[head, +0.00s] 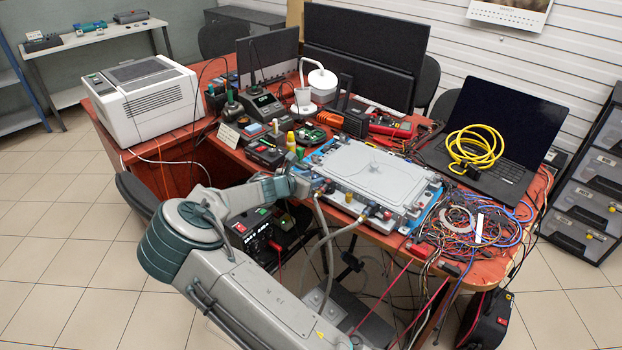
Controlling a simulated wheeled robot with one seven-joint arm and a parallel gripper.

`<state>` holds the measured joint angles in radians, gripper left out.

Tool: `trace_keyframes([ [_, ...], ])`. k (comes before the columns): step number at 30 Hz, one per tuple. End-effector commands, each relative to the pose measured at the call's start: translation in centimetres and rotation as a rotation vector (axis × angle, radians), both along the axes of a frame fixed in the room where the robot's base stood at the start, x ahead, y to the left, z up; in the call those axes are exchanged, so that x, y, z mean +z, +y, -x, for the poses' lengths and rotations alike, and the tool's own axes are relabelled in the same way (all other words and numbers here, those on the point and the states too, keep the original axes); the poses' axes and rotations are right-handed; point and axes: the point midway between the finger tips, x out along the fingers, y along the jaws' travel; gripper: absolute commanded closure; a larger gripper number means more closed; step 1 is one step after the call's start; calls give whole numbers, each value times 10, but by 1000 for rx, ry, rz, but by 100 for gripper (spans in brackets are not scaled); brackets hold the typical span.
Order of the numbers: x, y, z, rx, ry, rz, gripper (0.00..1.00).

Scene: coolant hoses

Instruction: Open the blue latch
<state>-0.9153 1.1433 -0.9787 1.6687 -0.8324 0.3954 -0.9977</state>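A grey lidded housing (370,176) sits on a blue mat (436,205) at the front edge of the red-brown table. Grey hoses (328,240) hang from fittings on its front side. One dark fitting (369,211) is at the front middle, and another is at the front left corner. The blue latch is too small to tell apart from these fittings. My gripper (303,186) is at the left front corner of the housing, close to the left fitting. Its fingers are too small and partly hidden to show whether they are open, shut or touching anything.
Small tools and devices crowd the table left of the housing, with a white printer (145,98) farther left. A laptop (497,135) with a yellow cable (470,150) stands right. Tangled wires (478,220) cover the right front, and red cables hang below the edge.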

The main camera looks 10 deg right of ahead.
Motion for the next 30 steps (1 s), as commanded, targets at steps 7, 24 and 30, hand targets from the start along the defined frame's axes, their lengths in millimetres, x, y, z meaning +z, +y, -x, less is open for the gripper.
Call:
trace_keyframes([
  [7,0,0,0,-1,0,0,80],
  [24,3,1,-2,-76,0,-1,100],
  [30,3,2,-5,-202,-1,-3,100],
])
